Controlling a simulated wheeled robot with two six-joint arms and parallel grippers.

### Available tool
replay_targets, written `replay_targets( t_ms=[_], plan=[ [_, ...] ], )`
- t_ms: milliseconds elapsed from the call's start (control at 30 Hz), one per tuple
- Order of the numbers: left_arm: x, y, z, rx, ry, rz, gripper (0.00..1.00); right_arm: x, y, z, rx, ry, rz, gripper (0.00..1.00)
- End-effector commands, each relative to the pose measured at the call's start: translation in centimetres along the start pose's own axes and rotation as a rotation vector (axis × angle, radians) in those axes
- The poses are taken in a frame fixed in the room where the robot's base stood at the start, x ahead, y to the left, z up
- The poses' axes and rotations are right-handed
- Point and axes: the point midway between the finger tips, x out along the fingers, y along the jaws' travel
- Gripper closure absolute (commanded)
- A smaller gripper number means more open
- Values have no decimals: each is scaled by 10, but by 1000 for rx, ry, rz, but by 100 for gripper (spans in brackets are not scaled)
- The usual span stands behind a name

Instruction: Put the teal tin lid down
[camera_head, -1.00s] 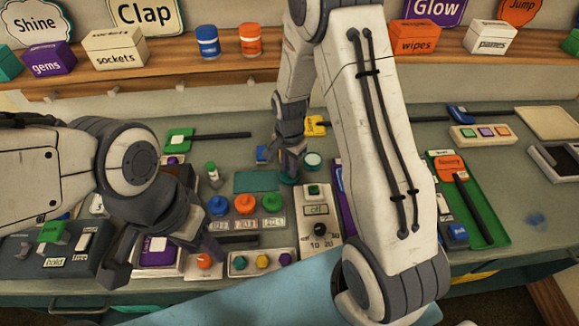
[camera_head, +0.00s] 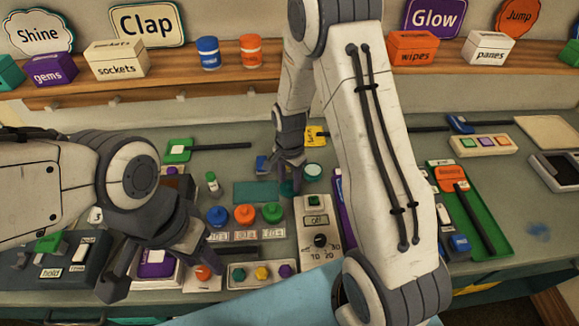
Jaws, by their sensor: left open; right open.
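The teal tin lid (camera_head: 289,188) lies on the grey table, just right of a flat teal mat (camera_head: 257,191), partly hidden by my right gripper. My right gripper (camera_head: 283,179) is open right over the lid, its fingers spread; whether a finger still touches the lid cannot be told. A round tin with a pale top and teal rim (camera_head: 313,170) stands just right of the gripper. My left gripper (camera_head: 160,276) is open at the front left, near a purple and white box (camera_head: 156,265).
Blue (camera_head: 217,214), orange (camera_head: 244,213) and green (camera_head: 272,211) knobbed items stand in front of the mat. A dial box (camera_head: 319,239) sits to their right. A green tray (camera_head: 487,229) lies at the right. A wooden shelf (camera_head: 190,84) runs behind.

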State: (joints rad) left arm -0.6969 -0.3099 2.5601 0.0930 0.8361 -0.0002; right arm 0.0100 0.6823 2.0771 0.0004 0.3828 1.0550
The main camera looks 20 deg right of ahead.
Motion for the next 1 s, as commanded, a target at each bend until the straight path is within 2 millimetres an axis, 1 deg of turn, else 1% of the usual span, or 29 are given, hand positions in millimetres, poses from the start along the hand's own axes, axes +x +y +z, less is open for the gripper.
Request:
replay_targets(
  t_ms=[33, 67, 133, 400, 500, 667, 733, 767, 867, 900, 967, 1000],
  plan=[
    [-9, 1, 0, 0, 0, 0, 50, -12, 0, 0, 0, 1, -2, 50],
    [-2, 0, 0, 0, 1, 0, 50, -13, -1, -1, 0, 3, -5, 50],
    [2, 0, 0, 0, 0, 0, 50, -25, -2, -1, 0, 4, -7, 50],
    [11, -1, 1, 0, 0, 0, 50, -86, -1, -1, 0, 4, -7, 50],
    [13, -1, 1, 0, 0, 0, 50, -103, -1, 0, 0, 3, -5, 50],
    [14, -1, 1, 0, 0, 0, 50, -121, -1, 0, -1, 2, -3, 50],
    [14, -1, 1, 0, 0, 0, 50, -126, 0, 5, -23, 1, -4, 50],
    [14, -1, 1, 0, 0, 0, 50, -129, 0, 10, -48, 1, -5, 50],
    [14, -1, 1, 0, 0, 0, 50, -142, 3, 44, -218, -2, -14, 50],
    [14, -1, 1, 0, 0, 0, 50, -148, 7, 64, -324, -4, -20, 50],
    [14, -1, 1, 0, 0, 0, 50, -159, 16, 97, -514, -5, -30, 50],
    [14, -1, 1, 0, 0, 0, 50, -165, 26, 120, -650, -7, -37, 50]
  ],
)
